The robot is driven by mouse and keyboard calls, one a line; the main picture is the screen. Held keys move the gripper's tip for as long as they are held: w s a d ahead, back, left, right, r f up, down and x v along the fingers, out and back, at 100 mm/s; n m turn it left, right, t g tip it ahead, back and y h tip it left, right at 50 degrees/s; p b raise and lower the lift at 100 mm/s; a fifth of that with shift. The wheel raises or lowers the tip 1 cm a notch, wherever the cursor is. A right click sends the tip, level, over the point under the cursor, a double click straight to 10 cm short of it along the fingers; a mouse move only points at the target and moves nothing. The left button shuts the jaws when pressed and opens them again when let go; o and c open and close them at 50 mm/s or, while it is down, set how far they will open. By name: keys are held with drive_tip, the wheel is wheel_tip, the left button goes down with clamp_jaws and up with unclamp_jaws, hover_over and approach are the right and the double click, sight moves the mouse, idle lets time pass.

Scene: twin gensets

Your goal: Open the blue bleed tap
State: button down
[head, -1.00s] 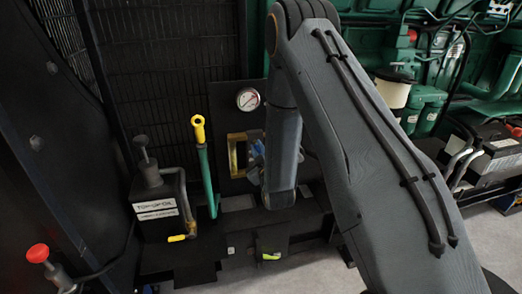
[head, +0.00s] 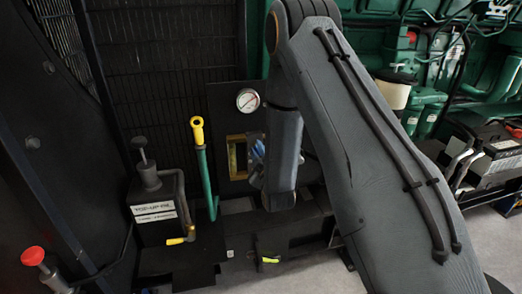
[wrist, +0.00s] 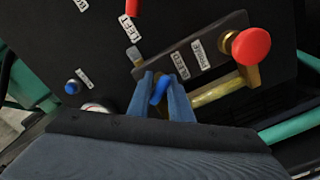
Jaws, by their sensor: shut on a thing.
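The blue bleed tap (wrist: 159,89) shows in the wrist view as a short blue handle beside the BLEED label (wrist: 180,65). My gripper (wrist: 162,82) is shut on it, with one blue-grey finger on each side. The fingers and wrist body hide the tap's base. In the head view my gripper (head: 257,152) is a small blue shape by the brass-edged window of the dark panel, partly behind my arm. The tap cannot be made out there.
A red knob (wrist: 250,46) and a yellow pipe (wrist: 217,91) are close right of the tap. A blue button (wrist: 72,87) is to the left. In the head view, a gauge (head: 248,100), a yellow-topped green lever (head: 204,165) and a top-up box (head: 157,207) stand nearby.

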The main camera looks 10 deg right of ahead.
drive_tip(key=shift+a, duration=0.1)
drive_tip(key=c, duration=1.9)
unclamp_jaws()
drive_tip(key=shift+o, duration=0.2)
drive_tip(key=s+b, duration=0.1)
drive_tip(key=s, duration=0.6)
drive_tip(key=shift+s+b, duration=0.35)
drive_tip(key=shift+s, duration=0.05)
